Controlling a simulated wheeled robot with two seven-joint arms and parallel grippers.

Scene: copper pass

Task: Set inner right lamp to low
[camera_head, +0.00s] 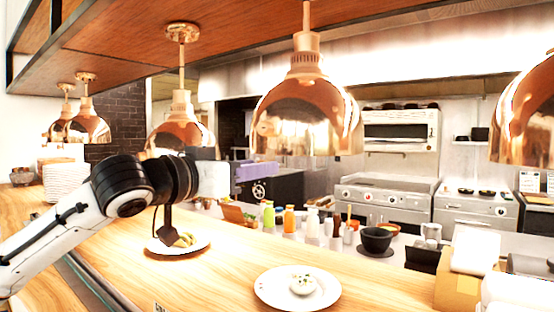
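Several copper dome lamps hang from the wooden shelf above the counter. A large one (306,118) hangs right of the middle, and another (527,115) is cut off by the right edge. A smaller one (180,135) hangs left of the middle, partly behind my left wrist. Two more hang at the far left, one (88,126) overlapping the other (58,130). I cannot tell the lamps' settings. My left gripper (169,232) points down in front of a plate of food, below and apart from the lamps. Its fingers are dark and blurred together. My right gripper is out of view.
A plate with food (158,250) and a plate with a small bowl (262,290) lie on the wooden counter (215,275). Bottles (289,219), a black bowl (377,240) and a box (458,292) stand behind and right. Stacked plates (66,182) stand left.

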